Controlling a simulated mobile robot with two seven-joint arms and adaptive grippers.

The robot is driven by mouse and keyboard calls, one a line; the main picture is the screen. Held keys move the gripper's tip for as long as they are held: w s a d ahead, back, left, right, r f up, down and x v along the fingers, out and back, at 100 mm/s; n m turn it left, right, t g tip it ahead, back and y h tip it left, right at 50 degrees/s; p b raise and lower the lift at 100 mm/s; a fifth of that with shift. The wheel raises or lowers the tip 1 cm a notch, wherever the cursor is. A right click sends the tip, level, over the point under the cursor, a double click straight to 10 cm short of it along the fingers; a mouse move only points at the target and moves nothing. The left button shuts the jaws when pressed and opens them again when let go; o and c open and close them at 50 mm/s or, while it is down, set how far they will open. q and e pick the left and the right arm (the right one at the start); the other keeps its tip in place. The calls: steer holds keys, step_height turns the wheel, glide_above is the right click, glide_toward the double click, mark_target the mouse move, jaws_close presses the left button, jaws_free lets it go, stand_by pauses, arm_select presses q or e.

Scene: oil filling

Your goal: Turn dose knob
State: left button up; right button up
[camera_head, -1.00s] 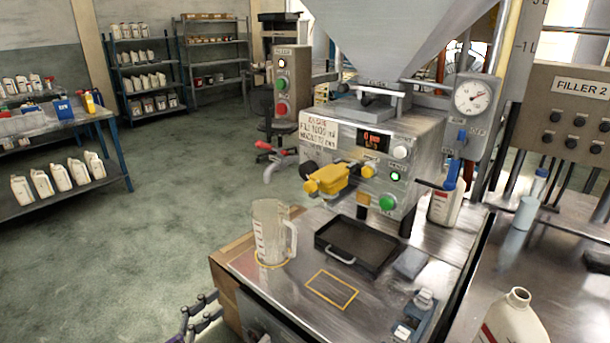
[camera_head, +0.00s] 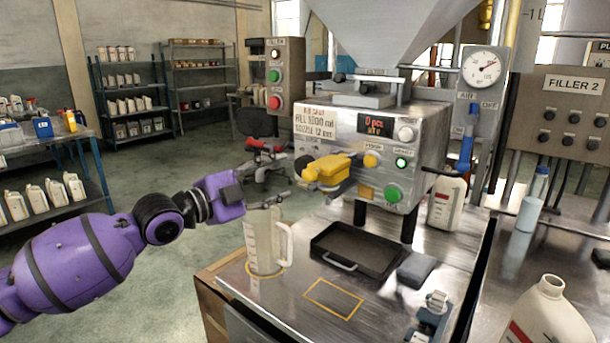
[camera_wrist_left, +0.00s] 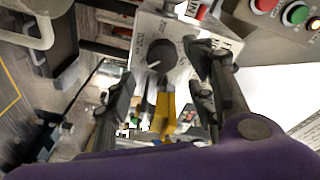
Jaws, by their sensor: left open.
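The dose knob is a dark round knob (camera_head: 302,166) on the left end of the steel filling machine (camera_head: 345,125). In the left wrist view the knob (camera_wrist_left: 160,55) has a pale pointer line and sits on a marked grey plate. My left gripper (camera_head: 275,190) is open and empty, left of and a little below the knob in the head view, above the clear jug. In the left wrist view its two dark fingers (camera_wrist_left: 162,72) point towards the knob, one on each side, apart from it. My right gripper is not in view.
A clear jug (camera_head: 262,243) stands on the bench below my left gripper. A yellow nozzle part (camera_head: 327,168) sticks out beside the knob. A black drip tray (camera_head: 357,250) lies in front. A control box with coloured buttons (camera_head: 275,75) stands behind. Floor at left is open.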

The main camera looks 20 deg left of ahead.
mark_target(302, 170)
arm_select(q)
steer(key=x, duration=0.8)
steer(key=shift+s, duration=0.1)
steer(key=shift+f, duration=0.1)
steer(key=c, duration=1)
